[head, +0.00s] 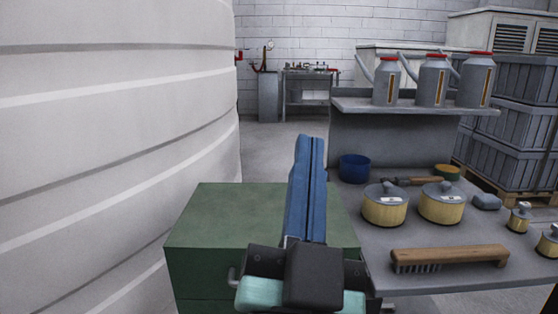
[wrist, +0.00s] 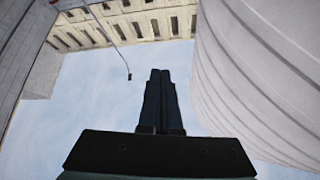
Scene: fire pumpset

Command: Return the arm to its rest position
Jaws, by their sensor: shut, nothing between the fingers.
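My gripper (head: 310,150) shows in the head view in front of the green cabinet, its blue fingers pressed together and pointing up and away. Nothing is between them. In the wrist view my gripper (wrist: 160,75) also has its fingers together, seen dark against pale sky. Part of my wrist, black and teal, shows at the bottom of the head view. The rest of my arm is out of view.
A large white ribbed tank (head: 110,150) fills the left. The green cabinet (head: 215,215) stands behind my gripper. To the right is a grey bench (head: 385,265) with a brush (head: 450,258), tins and a blue bowl (head: 354,168). Oil cans (head: 433,82) stand on its shelf. Open floor lies beyond.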

